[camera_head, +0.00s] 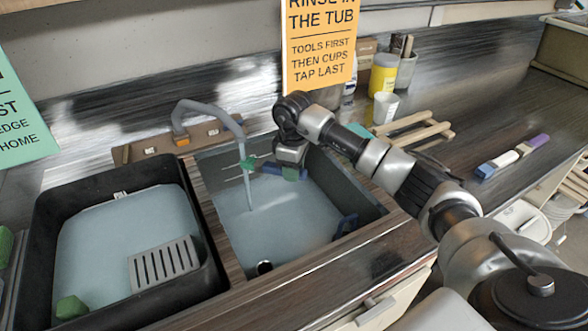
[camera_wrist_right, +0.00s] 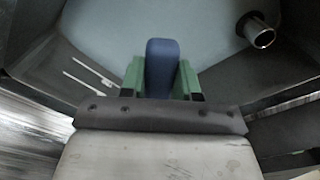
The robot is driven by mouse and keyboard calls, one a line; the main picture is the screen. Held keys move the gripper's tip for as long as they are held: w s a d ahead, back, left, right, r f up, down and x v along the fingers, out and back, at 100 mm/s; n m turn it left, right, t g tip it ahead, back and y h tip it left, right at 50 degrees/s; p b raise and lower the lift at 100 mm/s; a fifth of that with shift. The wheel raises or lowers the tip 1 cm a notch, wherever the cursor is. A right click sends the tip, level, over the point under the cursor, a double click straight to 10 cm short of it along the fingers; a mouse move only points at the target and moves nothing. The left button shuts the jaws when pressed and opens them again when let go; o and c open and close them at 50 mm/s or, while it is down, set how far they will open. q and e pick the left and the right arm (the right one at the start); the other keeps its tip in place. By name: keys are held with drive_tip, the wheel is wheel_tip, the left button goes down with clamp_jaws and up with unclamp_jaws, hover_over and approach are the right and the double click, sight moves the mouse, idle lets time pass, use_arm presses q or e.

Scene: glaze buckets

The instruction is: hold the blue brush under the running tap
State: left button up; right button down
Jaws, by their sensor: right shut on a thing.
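The grey tap (camera_head: 215,112) arches over the right basin. A thin water stream (camera_head: 248,190) falls from its spout into that basin. My right gripper (camera_head: 289,172) reaches over the basin from the right and is shut on the blue brush (camera_head: 270,168). In the right wrist view the blue brush (camera_wrist_right: 161,68) sits between the green fingers (camera_wrist_right: 160,80). In the head view the brush is just right of the stream; I cannot tell whether water touches it. Its bristles are not clearly visible. My left gripper is not in view.
The black tub (camera_head: 210,262) at left holds a grey slotted plate (camera_head: 163,263) and a green block (camera_head: 70,307). A wooden rack (camera_head: 415,130) stands behind my right arm.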

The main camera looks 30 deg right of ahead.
drive_tip(key=shift+d, duration=0.2)
drive_tip(key=shift+d, duration=0.4)
idle(0.3)
drive_tip(key=shift+a+p, duration=0.5)
drive_tip(key=shift+a, duration=0.15)
drive_tip(key=shift+d, duration=0.25)
drive_tip(key=shift+d, duration=0.4)
